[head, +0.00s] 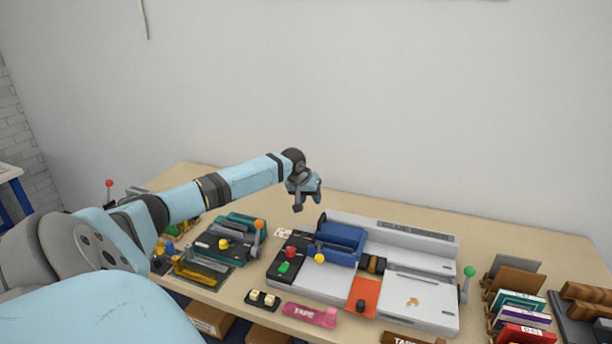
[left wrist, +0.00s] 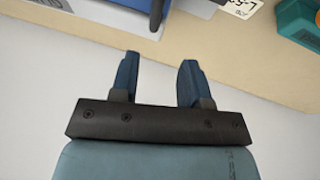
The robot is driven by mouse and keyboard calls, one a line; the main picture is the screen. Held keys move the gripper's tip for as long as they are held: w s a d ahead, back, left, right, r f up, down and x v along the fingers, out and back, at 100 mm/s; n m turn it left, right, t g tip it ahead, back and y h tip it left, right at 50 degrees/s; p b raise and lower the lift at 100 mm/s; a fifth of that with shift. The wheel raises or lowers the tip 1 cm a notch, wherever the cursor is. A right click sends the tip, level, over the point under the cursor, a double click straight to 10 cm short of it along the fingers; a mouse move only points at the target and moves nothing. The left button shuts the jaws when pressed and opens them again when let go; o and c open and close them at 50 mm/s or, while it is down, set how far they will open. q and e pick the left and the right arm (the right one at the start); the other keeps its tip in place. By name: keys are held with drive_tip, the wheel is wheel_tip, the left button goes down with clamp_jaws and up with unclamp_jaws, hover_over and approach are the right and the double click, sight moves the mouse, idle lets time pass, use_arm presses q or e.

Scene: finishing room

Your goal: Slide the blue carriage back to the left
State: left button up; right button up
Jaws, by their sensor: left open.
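The blue carriage (head: 337,244) sits on the left part of the grey and white glue machine (head: 420,240), with a yellow knob (head: 319,258) at its front. My left gripper (head: 308,204) is above and behind the carriage's left end, apart from it, open and empty. In the left wrist view its two blue fingers (left wrist: 158,78) are spread with nothing between them. A blue piece (left wrist: 128,4) at the top edge of that view looks like part of the carriage. My right gripper is in neither view.
Red and green buttons (head: 287,258) are left of the carriage. An orange pad (head: 364,297) lies in front, and a green-knobbed lever (head: 466,280) stands at the right end. A teal machine (head: 235,235) is to the left. Upright card holders (head: 520,300) stand at right. The wall is behind.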

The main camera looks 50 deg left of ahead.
use_arm(q)
drive_tip(key=shift+v, duration=1.95)
